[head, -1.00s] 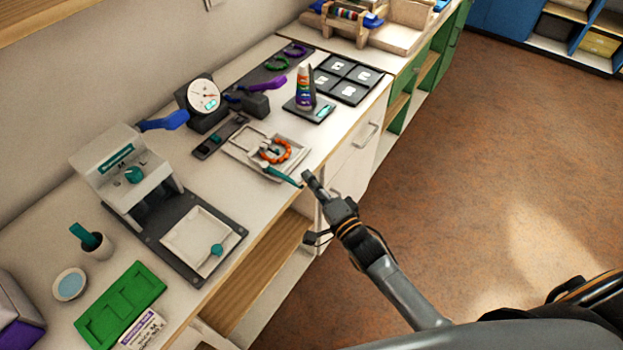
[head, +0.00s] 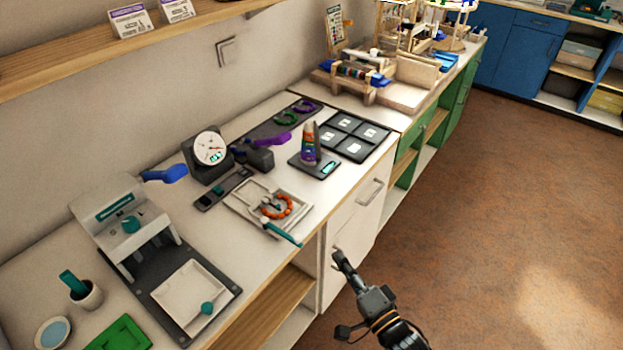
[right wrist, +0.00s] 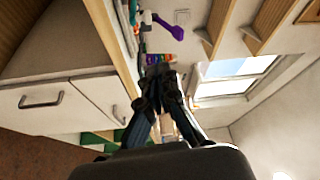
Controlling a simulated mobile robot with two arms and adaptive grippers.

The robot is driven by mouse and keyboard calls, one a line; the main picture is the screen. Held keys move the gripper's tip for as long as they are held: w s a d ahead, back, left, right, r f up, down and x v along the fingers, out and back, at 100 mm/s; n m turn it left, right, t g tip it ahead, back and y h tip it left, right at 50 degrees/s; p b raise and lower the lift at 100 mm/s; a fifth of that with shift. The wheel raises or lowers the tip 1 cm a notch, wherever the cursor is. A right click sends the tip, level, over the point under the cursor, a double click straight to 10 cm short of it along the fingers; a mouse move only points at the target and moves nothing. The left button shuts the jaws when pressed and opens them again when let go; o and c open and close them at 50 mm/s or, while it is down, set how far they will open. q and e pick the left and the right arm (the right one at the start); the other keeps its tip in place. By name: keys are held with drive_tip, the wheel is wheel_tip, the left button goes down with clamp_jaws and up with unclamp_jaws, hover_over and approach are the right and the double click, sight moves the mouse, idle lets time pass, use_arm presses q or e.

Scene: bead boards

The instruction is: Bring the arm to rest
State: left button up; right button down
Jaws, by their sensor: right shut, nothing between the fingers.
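My right gripper (head: 340,258) is shut and empty. In the head view it is in the air in front of the bench's white drawers, low and clear of the worktop edge. In the right wrist view the gripper (right wrist: 160,72) also shows, its fingertips together, with the bench front to its left. My left gripper is not in view.
The white worktop (head: 225,235) holds a tray (head: 240,208) with an orange bead ring (head: 278,207), and a teal-handled tool overhangs its front edge. A dial gauge (head: 210,148), a press (head: 120,225) and a black four-part board (head: 345,137) stand around. The brown floor (head: 470,220) is free.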

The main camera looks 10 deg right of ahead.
drive_tip(key=s+d+f+n+g+h, duration=0.1)
drive_tip(key=s+d+f+n+g, duration=0.2)
drive_tip(key=f, duration=0.7)
drive_tip(key=s+f+n+g+h, duration=0.2)
drive_tip(key=s+f, duration=0.2)
drive_tip(key=f, duration=0.6)
drive_tip(key=s+d+f+n+g+h, duration=0.1)
drive_tip(key=s+d+f+n+g, duration=0.2)
drive_tip(key=f, duration=0.8)
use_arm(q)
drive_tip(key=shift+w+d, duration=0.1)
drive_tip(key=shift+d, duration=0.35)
use_arm(e)
drive_tip(key=s+f+n+g, duration=0.2)
drive_tip(key=s+f, duration=0.3)
drive_tip(key=s, duration=0.4)
drive_tip(key=s+f+n+g+h, duration=0.1)
drive_tip(key=s+f+g, duration=0.3)
drive_tip(key=s, duration=0.5)
drive_tip(key=s+d+f+n+g, duration=0.1)
drive_tip(key=s+f+n+g, duration=0.1)
drive_tip(key=s+f, duration=0.4)
drive_tip(key=s+n, duration=0.1)
drive_tip(key=s, duration=0.2)
drive_tip(key=shift+s+f+g+h, duration=0.15)
drive_tip(key=shift+s+g+h, duration=0.2)
drive_tip(key=shift+g+h, duration=0.05)
